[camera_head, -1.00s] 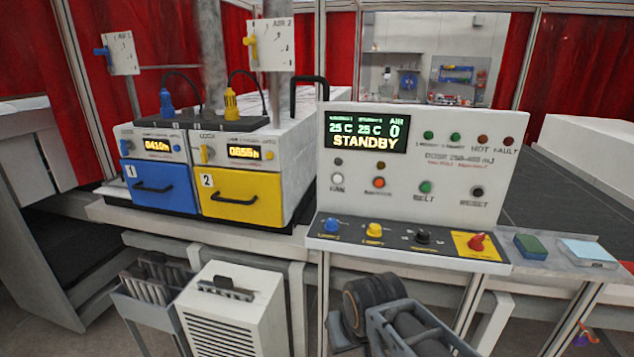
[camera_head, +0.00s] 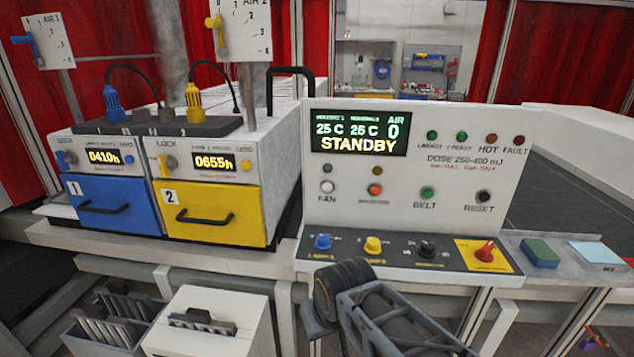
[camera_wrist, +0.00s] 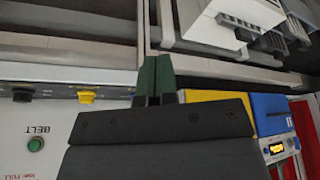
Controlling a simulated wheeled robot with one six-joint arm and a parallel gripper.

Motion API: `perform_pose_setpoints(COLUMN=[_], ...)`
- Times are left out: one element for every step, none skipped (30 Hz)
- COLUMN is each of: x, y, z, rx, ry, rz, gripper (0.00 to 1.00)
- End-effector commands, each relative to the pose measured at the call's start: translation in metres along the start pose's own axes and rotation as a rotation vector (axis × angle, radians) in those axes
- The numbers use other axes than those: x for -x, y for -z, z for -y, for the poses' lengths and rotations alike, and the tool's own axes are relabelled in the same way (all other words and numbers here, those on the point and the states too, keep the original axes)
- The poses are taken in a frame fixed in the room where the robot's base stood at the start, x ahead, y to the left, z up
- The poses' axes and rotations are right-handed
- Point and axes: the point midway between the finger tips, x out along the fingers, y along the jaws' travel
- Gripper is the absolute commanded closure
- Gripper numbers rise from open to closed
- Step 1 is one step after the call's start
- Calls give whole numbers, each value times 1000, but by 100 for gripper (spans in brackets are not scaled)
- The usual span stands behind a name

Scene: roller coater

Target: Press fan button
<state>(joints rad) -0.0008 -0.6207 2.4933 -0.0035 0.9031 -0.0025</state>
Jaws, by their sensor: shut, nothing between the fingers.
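The white round fan button (camera_head: 327,187) sits at the left of the upright white control panel (camera_head: 450,155), above the label FAN. The panel display (camera_head: 360,138) reads STANDBY. My gripper (camera_wrist: 157,80) shows in the wrist view as a dark body with two green fingertips, shut together and empty. It is in front of the panel's lower part, as seen from the wrist. The green belt button (camera_wrist: 36,145) shows left of it there. The fan button is not visible in the wrist view, and the gripper covers much of that area. I see no contact with a button.
Blue (camera_head: 322,242), yellow (camera_head: 373,244) and black (camera_head: 425,249) knobs and a red switch (camera_head: 485,251) line the ledge below. Blue (camera_head: 115,203) and yellow (camera_head: 211,212) lamp drawers stand left. A green-blue block (camera_head: 540,252) lies right of the panel.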

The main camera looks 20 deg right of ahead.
Motion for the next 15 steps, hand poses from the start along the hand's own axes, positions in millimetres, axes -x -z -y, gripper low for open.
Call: perform_pose_setpoints(x=[0,0,0,0,0,0,0,0,0,-1,-2,-3,-4,-5,-7], y=[0,0,0,0,0,0,0,0,1,2,3,6,9,13,20], z=[0,0,0,0,0,0,0,0,1,3,4,8,11,15,20], rx=[0,0,0,0,0,0,-1,-6,-24,-48,-81,-143,-206,-283,-404], ry=[0,0,0,0,0,0,0,3,11,22,37,67,96,128,181], rz=[-1,-1,-1,-1,-1,-1,0,0,2,4,7,14,20,29,43], gripper=[100,100,100,100,100,100,100,100,100,100,100,100,100,100,100])
